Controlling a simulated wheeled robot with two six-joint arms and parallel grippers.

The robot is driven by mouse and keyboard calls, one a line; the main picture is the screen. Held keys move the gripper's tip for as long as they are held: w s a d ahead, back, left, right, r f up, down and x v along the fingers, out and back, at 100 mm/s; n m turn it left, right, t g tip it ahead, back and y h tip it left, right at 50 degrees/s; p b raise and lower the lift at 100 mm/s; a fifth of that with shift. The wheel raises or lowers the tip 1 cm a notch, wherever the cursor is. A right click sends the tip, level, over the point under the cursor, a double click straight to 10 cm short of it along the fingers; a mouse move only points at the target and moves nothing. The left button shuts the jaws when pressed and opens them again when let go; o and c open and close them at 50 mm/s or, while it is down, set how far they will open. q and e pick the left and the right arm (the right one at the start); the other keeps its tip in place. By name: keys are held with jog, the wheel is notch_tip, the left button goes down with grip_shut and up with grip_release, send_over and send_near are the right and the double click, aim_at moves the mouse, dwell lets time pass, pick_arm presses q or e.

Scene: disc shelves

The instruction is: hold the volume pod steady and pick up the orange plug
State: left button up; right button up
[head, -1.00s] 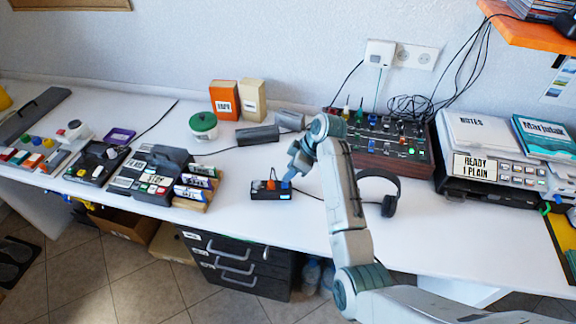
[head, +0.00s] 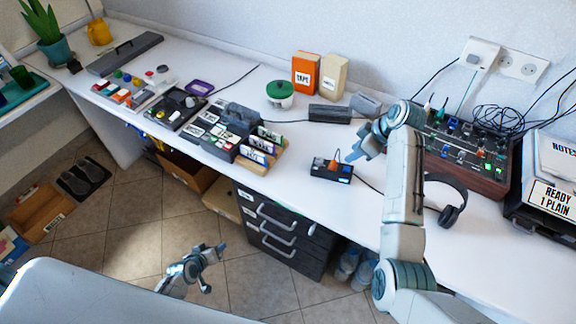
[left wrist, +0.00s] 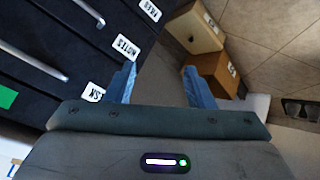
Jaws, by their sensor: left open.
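The volume pod (head: 331,173) is a small black box near the front edge of the white desk, in the middle of the head view. The orange plug (head: 332,164) stands up from its top. My right gripper (head: 346,156) is just above and to the right of the pod, its fingertips close to the plug; I cannot tell whether they touch anything or how far apart they are. My left gripper (head: 214,268) is open and empty, low in front of the desk drawers. In the left wrist view its open fingers (left wrist: 160,75) have nothing between them.
The black drawer unit (head: 283,240) with handles stands under the desk. A black case with cards (head: 220,138) is left of the pod. Headphones (head: 452,200) and a mixer (head: 470,155) are to the right. Cardboard boxes (head: 187,177) lie below the desk.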

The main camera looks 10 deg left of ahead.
pick_arm(q)
jog(key=w+d+r+t+h, duration=0.25)
jog(key=w+r, duration=0.35)
jog(key=r, duration=0.4)
jog(key=w+d+r+t+h, duration=0.1)
jog(key=w+d+r, duration=0.3)
jog(key=r, duration=0.6)
jog(key=w+d+r+t+h, duration=0.1)
jog(key=w+r+t+h, duration=0.1)
jog(key=w+r, duration=0.7)
jog(key=m+g+h, duration=0.4)
jog(key=m+g, duration=0.1)
jog(key=m, duration=1)
send_near(316, 161)
jog(key=shift+y, duration=0.25)
jog(key=x, duration=0.9)
jog(key=shift+w+d, duration=0.15)
jog(key=shift+d, duration=0.25)
grip_shut()
